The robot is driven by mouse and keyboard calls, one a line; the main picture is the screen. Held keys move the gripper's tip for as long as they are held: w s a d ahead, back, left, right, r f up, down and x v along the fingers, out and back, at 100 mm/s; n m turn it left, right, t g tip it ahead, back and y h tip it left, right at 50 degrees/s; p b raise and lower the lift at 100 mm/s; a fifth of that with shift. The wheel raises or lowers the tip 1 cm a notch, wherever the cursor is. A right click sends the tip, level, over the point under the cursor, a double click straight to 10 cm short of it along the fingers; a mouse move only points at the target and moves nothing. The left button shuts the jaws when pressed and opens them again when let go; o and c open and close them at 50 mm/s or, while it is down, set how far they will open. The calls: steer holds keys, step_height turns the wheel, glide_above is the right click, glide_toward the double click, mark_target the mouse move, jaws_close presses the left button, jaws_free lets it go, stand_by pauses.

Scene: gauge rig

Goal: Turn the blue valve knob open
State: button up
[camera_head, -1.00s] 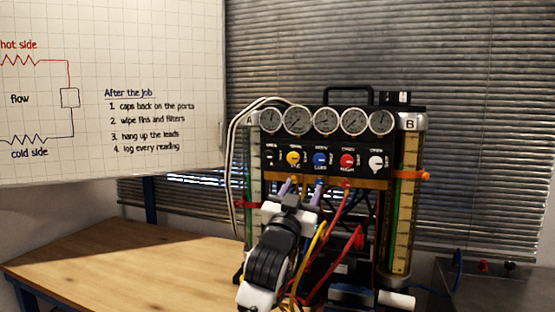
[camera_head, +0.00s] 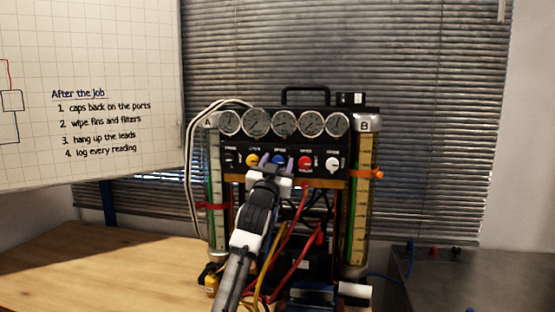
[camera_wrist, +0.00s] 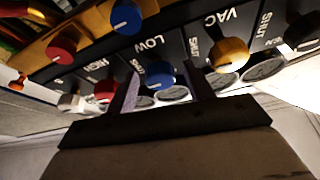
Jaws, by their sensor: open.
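The blue valve knob (camera_head: 278,160) is the middle one in a row of knobs on the black panel of the gauge rig. In the wrist view the blue knob (camera_wrist: 160,75) shows beside the LOW label. My gripper (camera_head: 277,164) is in front of the panel at the knob's height. Its fingers are open, one on each side of the blue knob in the wrist view (camera_wrist: 160,92). I cannot tell whether either finger touches it. The fingers partly cover the knob in the head view.
Yellow (camera_head: 252,160), red (camera_head: 305,162) and white (camera_head: 332,164) knobs flank it, with gauges (camera_head: 284,122) above. Another blue round part (camera_wrist: 127,16) sits on the brass-coloured rail. Red and yellow hoses hang below. The wooden table (camera_head: 110,265) is clear at left.

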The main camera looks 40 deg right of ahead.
steer(key=shift+w+d+r, duration=0.1)
steer(key=shift+d, duration=0.05)
steer(key=c, duration=1)
steer(key=shift+o, duration=0.2)
